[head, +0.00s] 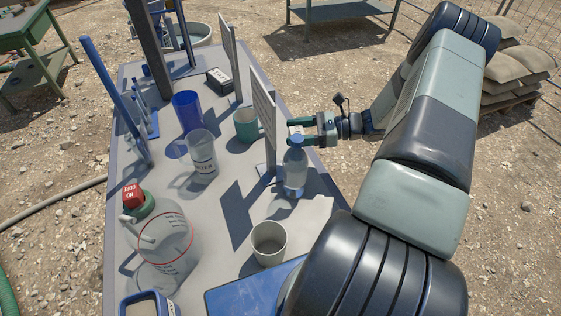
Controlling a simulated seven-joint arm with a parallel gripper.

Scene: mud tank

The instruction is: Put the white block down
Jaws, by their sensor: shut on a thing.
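My gripper (303,130) reaches in from the right at the table's far right edge, with its green fingers pointing left. It is shut on the white block (296,130), of which only a small pale part shows between the fingers.
Nearer are a white cup (268,243), large clear jug (163,245) and blue tray (250,290). Bare table shows around the mid-table.

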